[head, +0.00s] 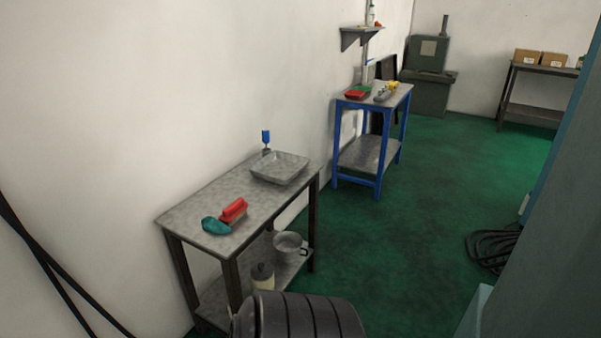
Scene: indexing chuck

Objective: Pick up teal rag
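A teal rag (216,227) lies crumpled on the near left end of a grey metal table (190,212). It sits right beside a red and brown object (234,210), perhaps a brush; I cannot tell whether they touch. Neither of my grippers shows in the head view.
A grey tray (280,168) and a blue-topped item (266,139) are at the table's far end. A pot (289,246) and a bottle (263,276) are on its lower shelf. A black ribbed drum (300,318) stands in front.

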